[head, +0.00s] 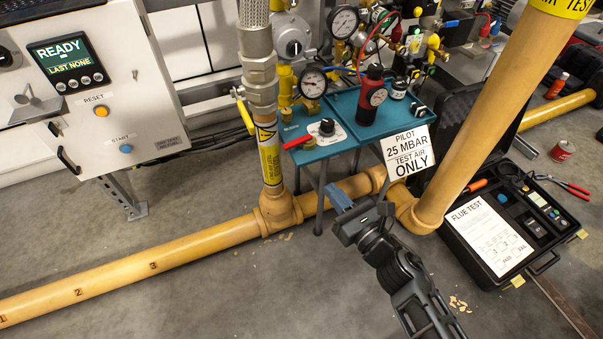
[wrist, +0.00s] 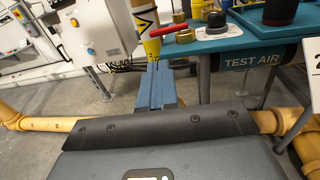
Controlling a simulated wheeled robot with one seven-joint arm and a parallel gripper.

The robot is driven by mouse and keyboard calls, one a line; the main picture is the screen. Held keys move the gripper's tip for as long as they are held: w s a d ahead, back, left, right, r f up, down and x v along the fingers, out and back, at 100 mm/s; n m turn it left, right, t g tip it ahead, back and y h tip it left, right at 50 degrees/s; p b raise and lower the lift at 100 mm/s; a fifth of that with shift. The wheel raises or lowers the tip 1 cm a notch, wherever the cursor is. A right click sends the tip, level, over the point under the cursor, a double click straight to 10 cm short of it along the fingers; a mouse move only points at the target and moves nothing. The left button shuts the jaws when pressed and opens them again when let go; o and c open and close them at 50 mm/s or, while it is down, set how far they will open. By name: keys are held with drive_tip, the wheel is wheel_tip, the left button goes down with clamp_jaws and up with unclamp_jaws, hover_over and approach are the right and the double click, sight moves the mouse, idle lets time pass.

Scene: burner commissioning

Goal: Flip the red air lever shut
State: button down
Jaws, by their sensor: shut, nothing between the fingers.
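The red air lever (head: 298,142) lies at the left front corner of the teal bench (head: 345,142), its handle sticking out past the edge toward the yellow pipe. It also shows in the wrist view (wrist: 170,33), near a brass fitting (wrist: 182,36). My gripper (head: 336,193) is shut and empty, in front of the bench and to the right of and below the lever in the head view. In the wrist view the closed blue fingers (wrist: 156,66) point toward the lever and stay apart from it.
A black knob (head: 327,127) sits right of the lever. A vertical pipe with a warning label (head: 269,155) stands close left. A large slanted yellow pipe (head: 478,120) and a hanging sign (head: 407,150) are to the right. Open floor (head: 240,290) lies in front.

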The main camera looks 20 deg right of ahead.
sight(291, 148)
drive_tip(key=shift+n, duration=0.3)
drive_tip(key=w, duration=0.4)
drive_tip(key=w+a+b, duration=0.1)
drive_tip(key=w, duration=0.4)
drive_tip(key=w+a, duration=0.1)
drive_tip(key=w, duration=0.4)
drive_tip(key=shift+w+f, duration=0.1)
drive_tip(key=shift+w, duration=0.05)
drive_tip(key=shift+w+a+f+b, duration=0.15)
drive_tip(key=shift+w+a+b, duration=0.1)
drive_tip(key=shift+w+b, duration=0.5)
drive_tip(key=shift+w+a+r+b, duration=0.1)
drive_tip(key=shift+a+r+b, duration=0.15)
drive_tip(key=shift+b, duration=0.1)
drive_tip(key=shift+a, duration=0.1)
